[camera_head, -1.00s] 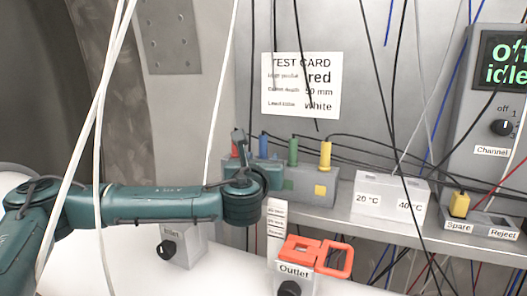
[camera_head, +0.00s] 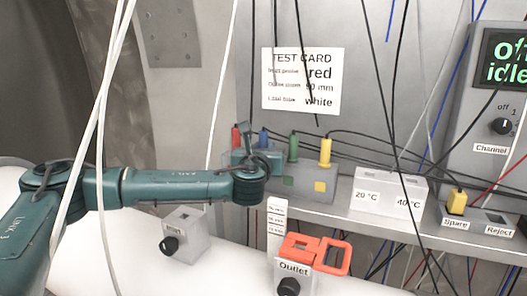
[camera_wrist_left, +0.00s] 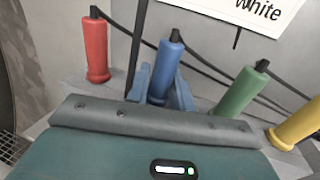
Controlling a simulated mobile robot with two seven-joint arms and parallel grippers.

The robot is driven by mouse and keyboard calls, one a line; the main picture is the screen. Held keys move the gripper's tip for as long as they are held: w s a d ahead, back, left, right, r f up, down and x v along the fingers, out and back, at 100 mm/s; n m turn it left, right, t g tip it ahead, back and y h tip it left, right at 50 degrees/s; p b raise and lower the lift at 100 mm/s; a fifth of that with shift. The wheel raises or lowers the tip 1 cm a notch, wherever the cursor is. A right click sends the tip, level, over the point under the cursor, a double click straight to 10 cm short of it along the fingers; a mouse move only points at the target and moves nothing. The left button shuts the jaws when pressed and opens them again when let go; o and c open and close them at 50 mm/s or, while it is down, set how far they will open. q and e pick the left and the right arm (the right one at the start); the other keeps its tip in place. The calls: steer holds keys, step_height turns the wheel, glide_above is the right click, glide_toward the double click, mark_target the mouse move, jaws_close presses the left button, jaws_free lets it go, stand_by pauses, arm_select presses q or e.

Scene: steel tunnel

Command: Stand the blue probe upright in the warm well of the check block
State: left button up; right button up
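The blue probe (camera_head: 263,140) stands upright in the grey rack (camera_head: 305,185) between the red and green probes. In the left wrist view the blue probe (camera_wrist_left: 168,62) rises between the fingertips of my left gripper (camera_wrist_left: 163,90). The fingers are apart on either side of its lower part; I cannot tell whether they touch it. In the head view my left gripper (camera_head: 248,145) is at the rack, partly covering it. The check block (camera_head: 388,192) is a white box on the shelf, marked 20 °C at left and 40 °C at right. My right gripper is not in view.
Red (camera_wrist_left: 95,48), green (camera_wrist_left: 240,88) and yellow (camera_head: 325,153) probes stand close by in the rack. Dark leads run from the probes, and cables hang across the view. A yellow plug (camera_head: 457,202) sits in the Spare holder.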

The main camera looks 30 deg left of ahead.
arm_select(q)
jaws_close()
